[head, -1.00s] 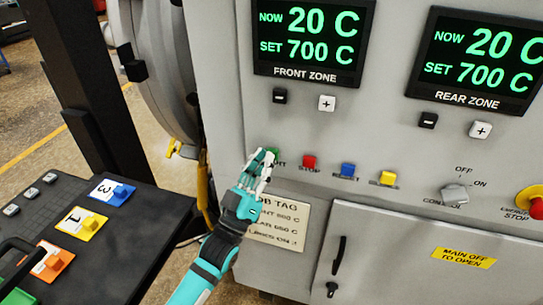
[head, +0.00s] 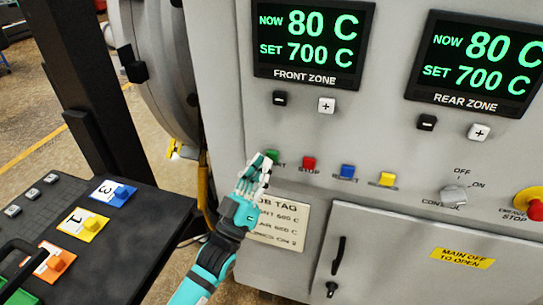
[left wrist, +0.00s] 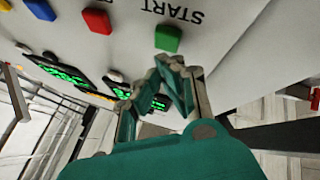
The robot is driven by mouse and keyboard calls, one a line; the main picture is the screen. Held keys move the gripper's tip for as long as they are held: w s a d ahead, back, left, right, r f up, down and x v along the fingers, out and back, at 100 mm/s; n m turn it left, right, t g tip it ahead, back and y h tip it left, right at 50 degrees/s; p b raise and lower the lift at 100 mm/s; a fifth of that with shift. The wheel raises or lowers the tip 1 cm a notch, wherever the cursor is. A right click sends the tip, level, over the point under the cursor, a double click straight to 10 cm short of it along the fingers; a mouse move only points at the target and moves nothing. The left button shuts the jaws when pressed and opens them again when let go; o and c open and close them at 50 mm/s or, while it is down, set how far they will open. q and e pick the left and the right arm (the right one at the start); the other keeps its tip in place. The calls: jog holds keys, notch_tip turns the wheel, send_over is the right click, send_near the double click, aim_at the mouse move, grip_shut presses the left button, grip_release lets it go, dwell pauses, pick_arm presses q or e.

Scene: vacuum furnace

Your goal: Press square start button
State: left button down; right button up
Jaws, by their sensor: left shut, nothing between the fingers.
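The square green start button (head: 271,156) is at the left end of the button row on the grey furnace panel. It also shows in the left wrist view (left wrist: 168,38), beside the word START. My left gripper (head: 263,165) is just below the button in the head view and partly covers its label. Its fingers are shut with nothing between them. In the left wrist view the fingertips (left wrist: 166,66) are close to the green button, with a small gap in the picture. Both displays read NOW 80 C and SET 700 C. My right gripper is not in view.
Red stop (head: 309,164), blue (head: 347,172) and yellow (head: 387,179) buttons continue the row to the right. A control knob (head: 454,196) and a red emergency stop (head: 530,203) are further right. A dark cart (head: 150,215) with coloured tags stands at left.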

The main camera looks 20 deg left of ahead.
pick_arm(q)
jog(key=s+p, duration=0.1)
jog(key=s, duration=0.4)
dwell(0.4)
dwell(0.8)
